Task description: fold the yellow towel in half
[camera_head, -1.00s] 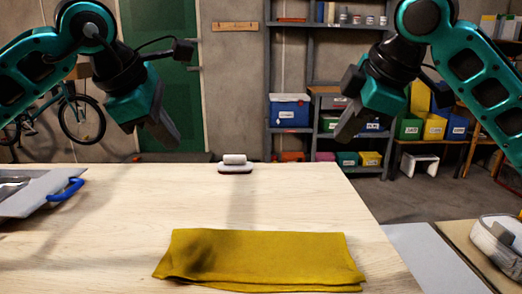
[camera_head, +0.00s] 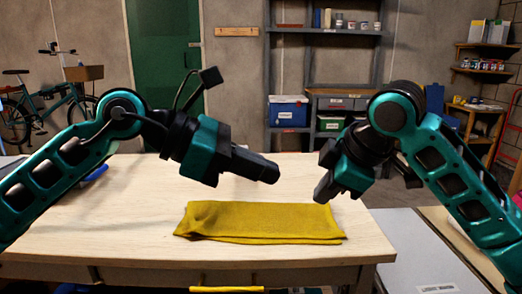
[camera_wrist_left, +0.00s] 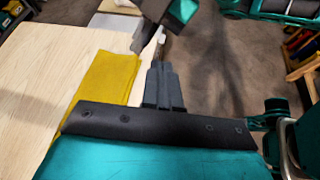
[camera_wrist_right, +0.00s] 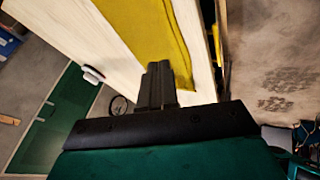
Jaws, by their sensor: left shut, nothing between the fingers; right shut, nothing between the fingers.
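The yellow towel (camera_head: 260,223) lies folded into a long, flat rectangle near the front edge of the wooden table, with layered edges showing along its front. It also shows in the left wrist view (camera_wrist_left: 108,75) and in the right wrist view (camera_wrist_right: 155,32). My left gripper (camera_head: 274,174) is shut and empty, in the air above the back of the towel, pointing right. My right gripper (camera_head: 320,196) is shut and empty, near the towel's right end and apart from it in the head view. Neither gripper holds the cloth.
The pale wooden table (camera_head: 110,225) is clear around the towel. A blue handle (camera_head: 95,175) shows behind my left arm. A grey surface (camera_head: 420,250) stands right of the table. Shelves with boxes stand behind.

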